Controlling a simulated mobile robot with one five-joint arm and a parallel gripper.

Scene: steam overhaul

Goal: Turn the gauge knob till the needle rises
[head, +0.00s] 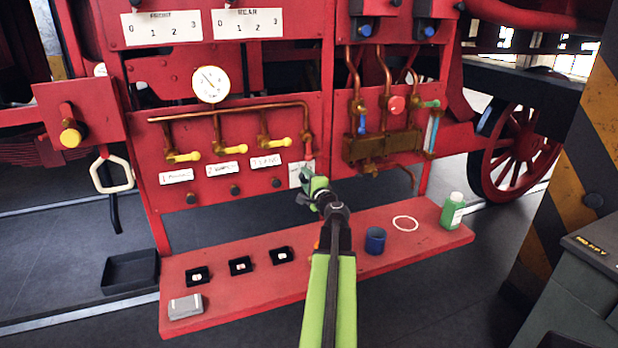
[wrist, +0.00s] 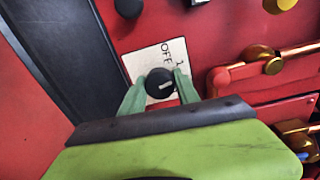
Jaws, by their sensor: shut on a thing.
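The gauge knob (wrist: 157,84) is a round black knob with a pale pointer mark, in front of a white label (wrist: 142,60) that reads OFF and 1. My gripper (wrist: 160,88) has its green fingers on both sides of the knob and is shut on it. In the head view my gripper (head: 305,178) is at the right end of the lower red panel and hides the knob. The round white gauge (head: 211,84) is above the copper pipe. Its thin dark needle slants, but its reading is too small to tell.
Yellow valve handles (head: 184,157) hang from the copper pipe, left of my gripper. The red shelf (head: 225,305) below holds small black trays (head: 240,266), a grey box (head: 186,307), a blue cup (head: 375,240) and a green bottle (head: 452,210). A striped pillar (head: 580,170) stands at right.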

